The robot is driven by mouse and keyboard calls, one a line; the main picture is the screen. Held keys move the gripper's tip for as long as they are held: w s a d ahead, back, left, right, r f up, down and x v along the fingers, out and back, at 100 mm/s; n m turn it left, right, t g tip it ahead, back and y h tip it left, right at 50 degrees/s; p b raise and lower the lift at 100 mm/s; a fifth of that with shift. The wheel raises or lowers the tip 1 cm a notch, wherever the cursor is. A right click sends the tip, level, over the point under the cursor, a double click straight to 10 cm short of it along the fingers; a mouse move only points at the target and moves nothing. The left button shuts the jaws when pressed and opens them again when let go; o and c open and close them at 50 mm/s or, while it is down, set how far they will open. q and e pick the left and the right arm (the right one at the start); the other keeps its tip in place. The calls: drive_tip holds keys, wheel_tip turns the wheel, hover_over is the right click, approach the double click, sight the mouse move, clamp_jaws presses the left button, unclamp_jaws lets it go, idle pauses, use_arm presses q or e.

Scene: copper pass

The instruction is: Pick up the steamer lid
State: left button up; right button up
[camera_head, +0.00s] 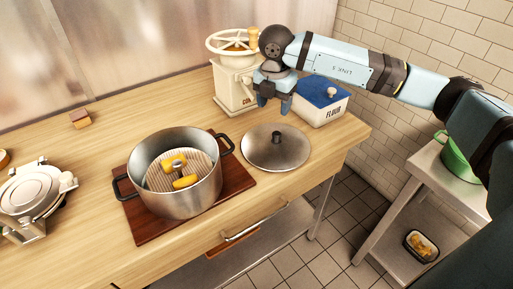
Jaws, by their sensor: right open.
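The steamer lid (275,148) is a round metal disc with a dark knob (277,137) on top. It lies on the wooden counter, right of the steel pot (188,197). The pot stands on a dark red-brown board with a ribbed insert and yellow pieces inside. My right gripper (273,104) is open, pointing down above and behind the lid, in front of the coffee grinder and beside the flour box. It is apart from the lid. My left gripper is not in view.
A cream coffee grinder (233,88) and a blue-lidded flour box (322,101) stand close to my right gripper. A metal press-like device (36,195) is at the left. A steel side table with a green bowl (457,158) stands at right. The counter's middle back is mostly clear.

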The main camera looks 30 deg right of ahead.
drive_tip(key=d, duration=0.1)
hover_over(277, 133)
drive_tip(key=shift+m+h, duration=0.3)
wheel_tip(277, 133, down, 7)
drive_tip(key=shift+f, duration=0.1)
drive_tip(key=shift+f+p, duration=0.5)
drive_tip(key=shift+f, duration=2.4)
drive_tip(key=c, duration=1)
drive_tip(key=shift+r, duration=0.1)
drive_tip(key=shift+c, duration=0.2)
